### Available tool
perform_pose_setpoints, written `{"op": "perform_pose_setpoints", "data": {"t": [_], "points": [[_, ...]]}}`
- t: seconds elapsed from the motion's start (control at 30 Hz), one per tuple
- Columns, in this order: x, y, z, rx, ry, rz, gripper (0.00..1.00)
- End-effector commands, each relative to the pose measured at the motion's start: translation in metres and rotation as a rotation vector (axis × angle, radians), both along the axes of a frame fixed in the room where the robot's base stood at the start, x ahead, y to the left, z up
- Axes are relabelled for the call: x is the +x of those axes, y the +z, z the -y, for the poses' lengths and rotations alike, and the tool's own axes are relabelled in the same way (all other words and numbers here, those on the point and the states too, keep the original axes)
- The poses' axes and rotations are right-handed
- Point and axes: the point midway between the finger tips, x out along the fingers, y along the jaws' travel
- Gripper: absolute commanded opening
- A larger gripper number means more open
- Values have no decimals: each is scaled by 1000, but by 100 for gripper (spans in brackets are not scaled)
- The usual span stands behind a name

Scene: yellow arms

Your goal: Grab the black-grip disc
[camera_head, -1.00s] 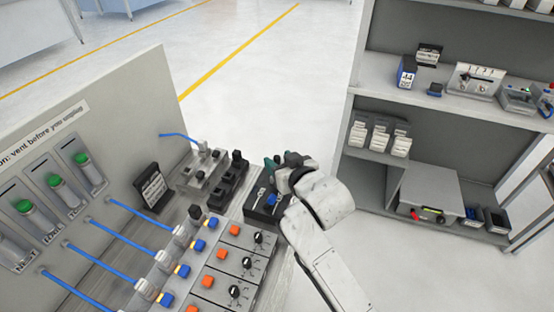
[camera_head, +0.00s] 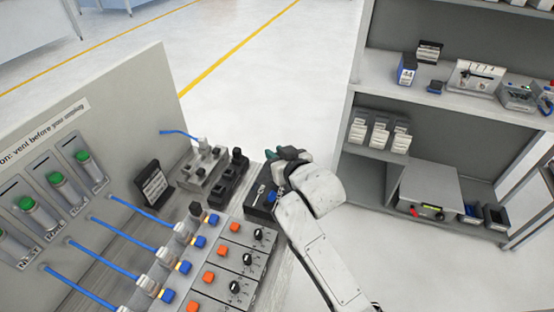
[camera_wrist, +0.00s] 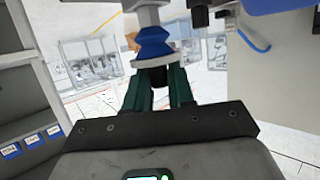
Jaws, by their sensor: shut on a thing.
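My gripper (camera_head: 271,156) is above the far end of a dark tool tray (camera_head: 258,212) on the bench. In the wrist view its two green fingers (camera_wrist: 158,80) are shut on a small black grip (camera_wrist: 153,76), which I take for the black-grip disc. A blue stepped, bellows-like part (camera_wrist: 153,48) with a pale metal piece shows just beyond the black grip. I cannot tell whether it is joined to it. The held thing is hidden by my gripper in the head view.
The tray holds a silver tool (camera_head: 261,194) and a small blue piece. Dark and grey fixtures (camera_head: 230,178) stand left of it. Modules with orange buttons and black knobs (camera_head: 258,234) lie nearer. A grey shelf unit (camera_head: 365,98) stands to the right. Open floor lies beyond.

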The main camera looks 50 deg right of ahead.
Motion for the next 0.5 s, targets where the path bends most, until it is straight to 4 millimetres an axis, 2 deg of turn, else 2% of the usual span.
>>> {"op": "perform_pose_setpoints", "data": {"t": [0.3, 0.5], "points": [[-1, -3, 0, 3, -1, -9, 0], [0, 10, 0, 3, -2, -3, 0]]}}
